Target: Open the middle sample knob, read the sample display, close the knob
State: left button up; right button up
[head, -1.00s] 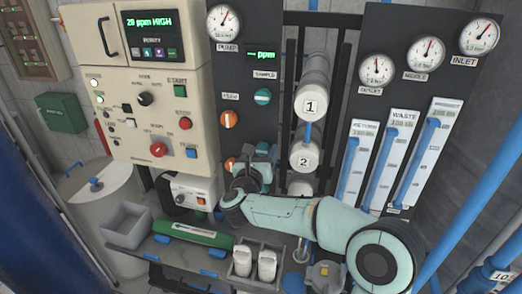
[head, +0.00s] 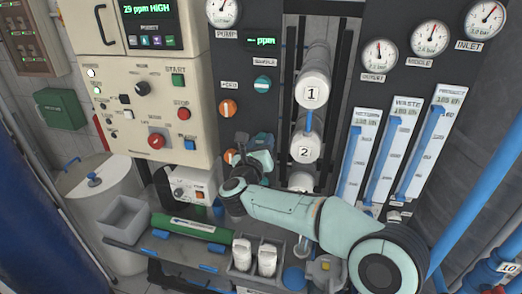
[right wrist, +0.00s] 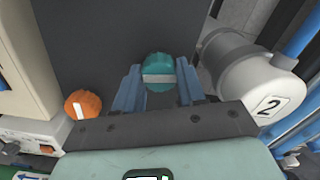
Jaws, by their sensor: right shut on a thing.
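A dark panel holds two rows of knobs. In the head view, a teal knob (head: 262,84) and an orange knob (head: 228,108) are in the upper row, and another orange knob (head: 232,157) is below. My right gripper (head: 262,147) is at the lower teal knob, which it mostly hides there. In the right wrist view, that teal knob (right wrist: 158,71) sits between the blue fingers of my right gripper (right wrist: 158,63), shut on it. The knob's white bar lies roughly level. The small green display (head: 265,41) shows "ppm"; no number is legible. My left gripper is not in view.
White cylinders (head: 313,90) numbered 1 and 2 stand close right of the knobs. The cabinet display (head: 148,14) reads about 29 ppm HIGH. Below are a white box (head: 190,187), a grey bin (head: 124,217) and a green tube (head: 190,227). An orange knob sits left of my fingers.

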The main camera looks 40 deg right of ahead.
jog(key=shift+n+b, duration=0.5)
jog(key=shift+n, duration=1.3)
jog(key=n, duration=0.2)
jog(key=shift+r+n, duration=0.15)
jog(key=shift+n, duration=0.25)
jog(key=n+p, duration=0.1)
jog(key=n, duration=0.3)
jog(key=shift+n, duration=0.3)
pick_arm(q)
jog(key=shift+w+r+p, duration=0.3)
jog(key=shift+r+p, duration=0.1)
jog(key=shift+p, duration=0.25)
pick_arm(e)
jog(key=n, duration=0.4)
jog(key=shift+n, duration=0.4)
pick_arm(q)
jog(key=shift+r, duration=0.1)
pick_arm(e)
jog(key=shift+d, duration=0.1)
jog(key=o, duration=1.1)
jog(key=shift+c, duration=0.2)
